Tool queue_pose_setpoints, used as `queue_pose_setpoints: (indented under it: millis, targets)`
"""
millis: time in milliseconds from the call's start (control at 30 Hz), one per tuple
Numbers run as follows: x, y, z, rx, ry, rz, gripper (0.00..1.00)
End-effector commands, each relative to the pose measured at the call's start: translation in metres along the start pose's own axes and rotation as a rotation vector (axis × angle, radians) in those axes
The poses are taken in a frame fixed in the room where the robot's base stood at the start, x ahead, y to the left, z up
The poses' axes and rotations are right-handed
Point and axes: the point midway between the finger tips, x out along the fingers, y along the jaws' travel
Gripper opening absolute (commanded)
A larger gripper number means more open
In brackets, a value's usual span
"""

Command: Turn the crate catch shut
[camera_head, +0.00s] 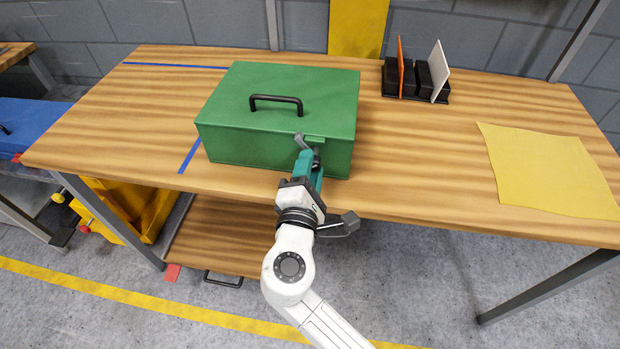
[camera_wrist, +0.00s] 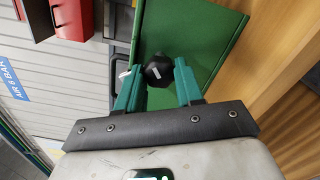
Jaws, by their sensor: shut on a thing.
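The green crate (camera_head: 283,88) stands on the wooden table with its lid down and a black handle on top. The crate catch (camera_head: 300,139) shows as a small grey lever at the front, near the lid's edge. My gripper (camera_head: 308,158) reaches the crate's front from below, its teal fingers partly hiding the catch. In the wrist view my gripper (camera_wrist: 157,70) has its two fingers on either side of the catch's dark round knob (camera_wrist: 158,69), closed on it. How far the catch is turned is hard to tell.
A black rack (camera_head: 415,84) with an orange and a white plate stands at the back right. A yellow sheet (camera_head: 548,170) lies on the right of the table (camera_head: 420,150). Blue tape lines lie left of the crate. The table between crate and sheet is clear.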

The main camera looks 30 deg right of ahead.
Motion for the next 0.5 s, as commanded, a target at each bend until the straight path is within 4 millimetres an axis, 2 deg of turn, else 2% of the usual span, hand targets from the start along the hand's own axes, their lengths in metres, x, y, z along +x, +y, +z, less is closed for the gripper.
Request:
queue_pose_setpoints:
  millis: [33, 500]
  targets:
    - [-0.0005, -0.0057, -0.0026, 0.047, 0.000, 0.000, 0.06]
    - [-0.0001, -0.0041, -0.0016, 0.455, -0.001, -0.001, 0.06]
